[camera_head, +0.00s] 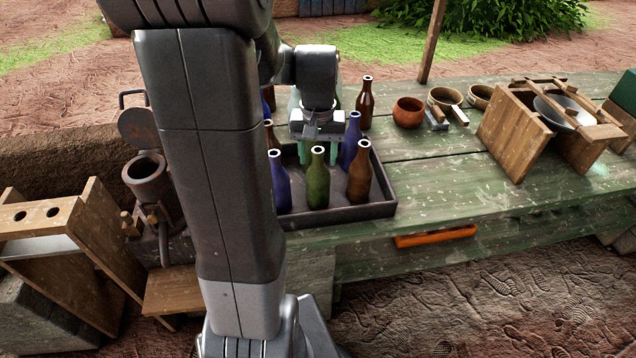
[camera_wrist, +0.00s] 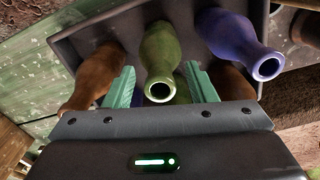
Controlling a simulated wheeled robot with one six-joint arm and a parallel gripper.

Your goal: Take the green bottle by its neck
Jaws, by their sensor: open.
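A green bottle (camera_head: 317,185) stands upright in the front row of a dark tray (camera_head: 345,214). My gripper (camera_head: 319,158) is over the tray, pointing down behind that bottle's mouth, its two green fingers apart and empty. In the wrist view the front green bottle (camera_wrist: 161,52) appears between the fingertips (camera_wrist: 159,68), its open mouth towards the camera; it does not look gripped. Another green shape (camera_wrist: 182,92), seemingly a second green bottle, shows partly behind it between the fingers. In the head view that one is hidden.
Blue (camera_head: 281,182) and brown (camera_head: 359,172) bottles flank the front green bottle closely. Another blue bottle (camera_head: 351,140) stands just right of my gripper. A brown bottle (camera_head: 366,102) stands behind the tray. Bowls (camera_head: 408,112) and a wooden rack (camera_head: 515,132) stand right; the green tabletop (camera_head: 450,185) between is clear.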

